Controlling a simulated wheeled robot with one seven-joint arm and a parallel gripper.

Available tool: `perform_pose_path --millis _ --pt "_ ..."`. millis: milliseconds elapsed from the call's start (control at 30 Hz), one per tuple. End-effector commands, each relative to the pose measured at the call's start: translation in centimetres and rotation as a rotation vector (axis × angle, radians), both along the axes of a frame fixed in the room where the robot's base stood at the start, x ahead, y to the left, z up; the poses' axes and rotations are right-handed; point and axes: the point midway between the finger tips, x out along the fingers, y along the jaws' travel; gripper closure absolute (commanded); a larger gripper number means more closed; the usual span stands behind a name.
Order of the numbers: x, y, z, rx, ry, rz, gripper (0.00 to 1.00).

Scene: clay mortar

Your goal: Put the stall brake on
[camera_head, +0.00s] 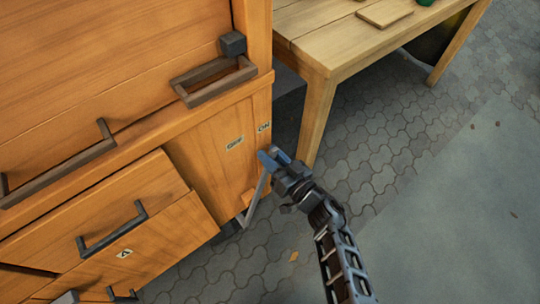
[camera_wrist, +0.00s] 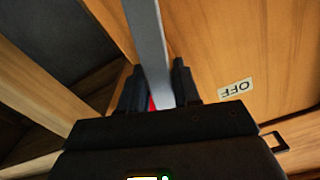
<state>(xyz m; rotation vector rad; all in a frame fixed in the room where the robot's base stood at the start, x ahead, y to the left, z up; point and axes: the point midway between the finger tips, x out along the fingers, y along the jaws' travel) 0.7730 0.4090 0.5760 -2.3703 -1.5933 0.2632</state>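The stall brake is a grey metal lever (camera_head: 256,199) low on the right end of the wooden stall front, rising and leaning right from its foot. Above it on the panel are an OFF label (camera_head: 235,143) and, to the right near the corner, an ON label (camera_head: 264,127). My gripper (camera_head: 269,157) is at the lever's upper end. In the wrist view the lever (camera_wrist: 149,45) runs between my two fingers (camera_wrist: 158,85), which appear closed against its sides. A bit of red shows at its end. The OFF label (camera_wrist: 236,89) is right of the lever there.
Drawers with dark handles (camera_head: 112,231) are at the lower left. A dark wooden bracket (camera_head: 214,82) juts from the stall above the labels. A wooden table (camera_head: 345,45) stands behind on the right. Paved floor (camera_head: 375,160) to the right is clear.

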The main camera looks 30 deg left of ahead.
Motion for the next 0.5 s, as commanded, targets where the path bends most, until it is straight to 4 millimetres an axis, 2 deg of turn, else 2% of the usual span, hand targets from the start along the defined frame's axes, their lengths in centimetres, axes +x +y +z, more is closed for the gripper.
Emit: perform_pose_path --millis 33,200,500 --pt "0.39 -0.34 -0.22 -0.004 0.005 -0.013 0.65" --pt "0.31 -0.29 -0.17 -0.003 0.003 -0.010 0.49" --pt "0.09 -0.56 -0.01 -0.002 0.001 -0.008 0.49"
